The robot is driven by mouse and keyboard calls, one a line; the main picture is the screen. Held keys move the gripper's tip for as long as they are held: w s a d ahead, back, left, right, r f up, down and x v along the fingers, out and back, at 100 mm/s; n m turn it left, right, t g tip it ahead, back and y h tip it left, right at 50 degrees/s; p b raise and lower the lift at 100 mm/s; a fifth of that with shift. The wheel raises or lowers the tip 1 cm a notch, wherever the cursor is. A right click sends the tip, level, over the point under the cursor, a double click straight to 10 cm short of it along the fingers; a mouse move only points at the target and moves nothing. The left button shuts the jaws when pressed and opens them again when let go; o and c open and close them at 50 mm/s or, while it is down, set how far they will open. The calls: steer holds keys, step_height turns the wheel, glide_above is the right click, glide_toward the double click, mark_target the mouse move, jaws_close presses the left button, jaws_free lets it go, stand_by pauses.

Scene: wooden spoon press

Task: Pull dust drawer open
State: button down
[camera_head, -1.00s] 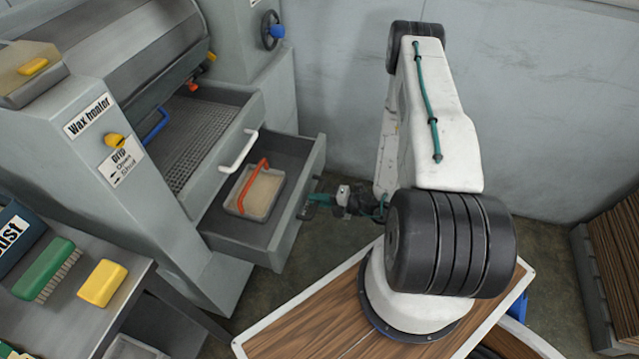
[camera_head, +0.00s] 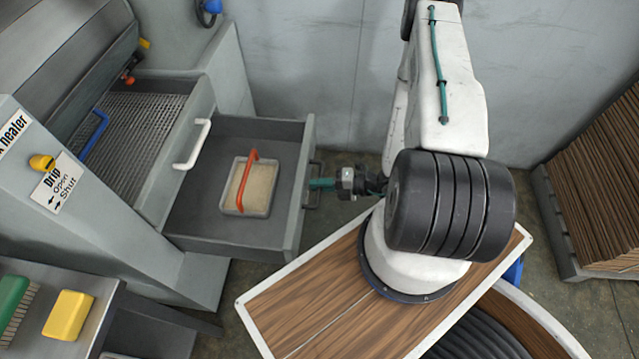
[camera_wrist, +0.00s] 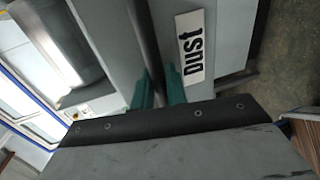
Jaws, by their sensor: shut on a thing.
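The dust drawer (camera_head: 232,238) is a grey open-topped box pulled well out of the machine, below a shallower perforated drawer. Its front carries a white "Dust" label in the wrist view (camera_wrist: 190,46) and a dark bar handle (camera_head: 313,187). My gripper (camera_head: 318,184) is at the outer face of that front, with its green fingers shut on the handle. In the wrist view the fingers (camera_wrist: 160,90) straddle the dark bar. Inside the drawer sits a tray (camera_head: 268,206) of pale dust with an orange handle (camera_head: 245,180).
The perforated drawer (camera_head: 140,125) with a white handle (camera_head: 193,145) is above, partly out. A bench at lower left holds a yellow block (camera_head: 68,315) and a green brush (camera_head: 14,300). Stacked brown boards (camera_head: 603,190) stand at right. Floor shows beyond the drawer front.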

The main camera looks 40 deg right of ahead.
steer(key=c, duration=1.5)
jaws_free()
steer(key=v, duration=0.8)
